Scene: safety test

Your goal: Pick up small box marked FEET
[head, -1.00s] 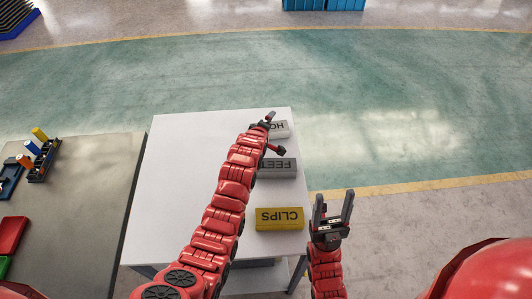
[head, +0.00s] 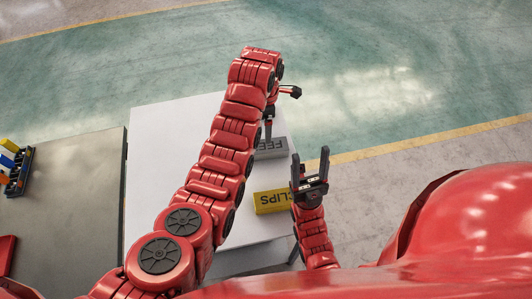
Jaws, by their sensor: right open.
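The grey box marked FEET (head: 271,149) lies on the white table, its left part hidden by my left arm. My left gripper (head: 269,122) is above and just beyond this box, mostly hidden behind its own wrist. One dark finger reaches down close to the box's far edge; I cannot tell whether it touches. My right gripper (head: 310,166) is open and empty, fingers pointing away, off the table's right edge beside the yellow CLIPS box.
The yellow box marked CLIPS (head: 271,201) sits nearer on the white table (head: 150,135). A grey bench (head: 75,190) with a dark rack (head: 20,172) of coloured items stands at left. Green floor beyond is clear.

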